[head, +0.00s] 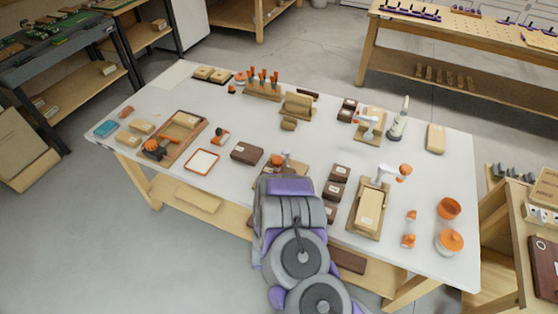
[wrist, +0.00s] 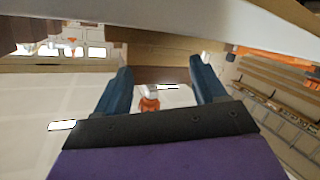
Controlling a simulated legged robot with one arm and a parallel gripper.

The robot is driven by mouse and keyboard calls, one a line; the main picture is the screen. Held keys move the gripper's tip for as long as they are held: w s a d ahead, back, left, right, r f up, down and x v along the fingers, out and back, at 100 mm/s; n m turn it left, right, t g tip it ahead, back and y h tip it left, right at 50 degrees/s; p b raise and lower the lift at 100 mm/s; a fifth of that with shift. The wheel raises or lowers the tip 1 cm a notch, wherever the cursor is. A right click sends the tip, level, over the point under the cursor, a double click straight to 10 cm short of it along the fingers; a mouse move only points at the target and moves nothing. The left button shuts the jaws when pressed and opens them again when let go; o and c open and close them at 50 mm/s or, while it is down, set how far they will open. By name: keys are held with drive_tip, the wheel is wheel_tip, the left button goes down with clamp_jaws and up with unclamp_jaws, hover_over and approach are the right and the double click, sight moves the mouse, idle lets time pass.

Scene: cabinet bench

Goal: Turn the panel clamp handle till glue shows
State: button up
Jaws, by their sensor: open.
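My gripper (wrist: 160,68) is open in the wrist view, with its two dark blue fingers apart and nothing held between them. An orange part (wrist: 149,104) with a pale top shows between the fingers, beyond the palm. In the head view my arm reaches the front middle of the bench and hides the fingers. Just past it, an orange knob (head: 277,160) and a small grey fitting (head: 286,160) sit on a wooden board, partly hidden by my arm. I cannot tell for sure which part is the panel clamp handle. No glue can be made out.
On the white bench (head: 330,130), dark brown blocks (head: 246,153) lie on both sides of my arm. A wooden tray (head: 176,142) lies left.

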drive_tip(key=a+r+m+t+h+b, duration=0.1)
drive_tip(key=a+r+m+h+b, duration=0.1)
drive_tip(key=a+r+m+h, duration=0.3)
drive_tip(key=m+h+b, duration=0.2)
drive_tip(key=m, duration=0.1)
approach(280, 157)
drive_tip(key=x, duration=0.3)
drive_tip(key=b+x, duration=0.1)
drive_tip(key=x, duration=0.3)
drive_tip(key=f+b+x, duration=0.1)
drive_tip(key=x, duration=0.2)
drive_tip(key=shift+w+a, duration=0.1)
drive_tip(key=shift+w, duration=0.3)
drive_tip(key=shift+c, duration=0.4)
drive_tip(key=c, duration=0.9)
